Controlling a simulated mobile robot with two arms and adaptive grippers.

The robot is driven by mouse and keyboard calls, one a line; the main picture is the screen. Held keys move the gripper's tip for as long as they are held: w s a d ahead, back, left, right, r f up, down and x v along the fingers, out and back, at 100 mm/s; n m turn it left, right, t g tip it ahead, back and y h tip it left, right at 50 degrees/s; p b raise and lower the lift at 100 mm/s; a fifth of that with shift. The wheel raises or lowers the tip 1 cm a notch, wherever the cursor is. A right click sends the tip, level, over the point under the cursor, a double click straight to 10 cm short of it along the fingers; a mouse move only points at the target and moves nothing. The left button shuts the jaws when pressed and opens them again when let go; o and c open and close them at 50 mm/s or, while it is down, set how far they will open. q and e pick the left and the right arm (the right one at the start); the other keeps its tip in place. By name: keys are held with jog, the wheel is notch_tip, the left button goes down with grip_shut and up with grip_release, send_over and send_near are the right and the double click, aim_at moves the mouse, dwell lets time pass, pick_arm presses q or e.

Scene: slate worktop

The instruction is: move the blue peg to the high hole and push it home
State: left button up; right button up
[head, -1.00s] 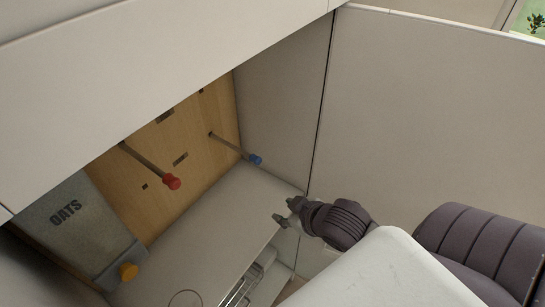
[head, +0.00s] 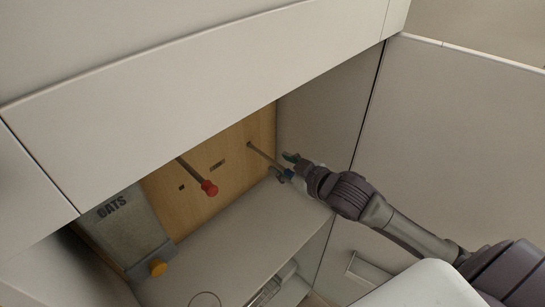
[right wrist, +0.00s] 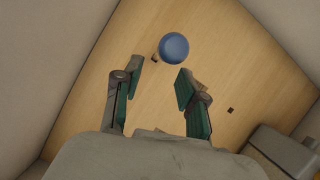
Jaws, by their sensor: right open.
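The blue peg (head: 265,157) sticks out of a hole in the wooden board (head: 235,150) at the back of the cupboard. Its blue knob (right wrist: 174,47) shows in the right wrist view, just beyond and between the fingertips. My right gripper (head: 283,168) is open at the knob; in the right wrist view its green-padded fingers (right wrist: 156,82) stand apart with nothing between them. In the head view the gripper partly hides the knob. A red-knobbed peg (head: 209,188) sticks out of the board to the left. I cannot tell which hole is the high one. My left gripper is not in view.
A grey oats box (head: 122,228) stands at the left against the board, with a yellow knob (head: 158,268) by its lower end. The cupboard side wall (head: 325,110) is close to the right gripper. The shelf (head: 240,225) below is mostly clear.

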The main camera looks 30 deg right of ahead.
aim_at(272, 160)
jog(key=shift+p+x, duration=0.4)
jog(key=shift+x, duration=2.35)
jog(key=shift+c, duration=0.3)
grip_shut()
jog(key=shift+s, duration=0.25)
jog(key=shift+s+d+p, duration=0.3)
jog(key=shift+s+p, duration=0.15)
jog(key=shift+s, duration=0.2)
jog(key=shift+s+d+p, duration=0.25)
jog(key=shift+s+p, duration=0.05)
jog(key=shift+s, duration=0.35)
jog(key=shift+s+d+p, duration=0.25)
jog(key=shift+s+p, duration=0.1)
jog(key=shift+s, duration=0.35)
jog(key=shift+s+d+p, duration=0.2)
jog(key=shift+s+p, duration=0.1)
jog(key=shift+s, duration=0.35)
jog(key=shift+w+r, duration=0.1)
